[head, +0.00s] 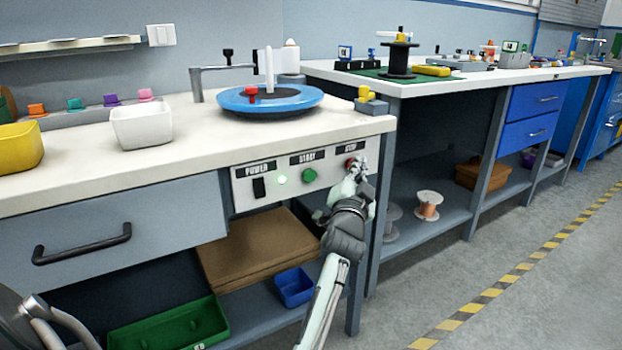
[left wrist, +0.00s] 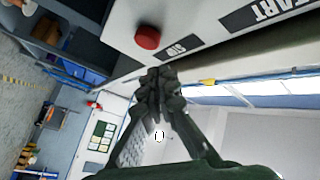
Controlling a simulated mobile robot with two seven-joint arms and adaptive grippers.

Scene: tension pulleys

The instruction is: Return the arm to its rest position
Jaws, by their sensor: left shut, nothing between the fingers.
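My left gripper (head: 358,166) is shut and empty in front of the control panel (head: 243,192) at the right end of the near bench. In the head view its tips overlap the red stop button (head: 351,162). In the left wrist view the shut fingertips (left wrist: 160,78) are apart from the red button (left wrist: 147,37), with a gap between them. My right gripper is not in view.
The bench top (head: 190,130) carries a blue turntable (head: 268,100), a white bin (head: 142,125) and a yellow bin (head: 20,146). A drawer with a black handle (head: 82,244) is below. The second bench (head: 450,84) stands behind on the right. The grey floor (head: 500,270) at right is clear.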

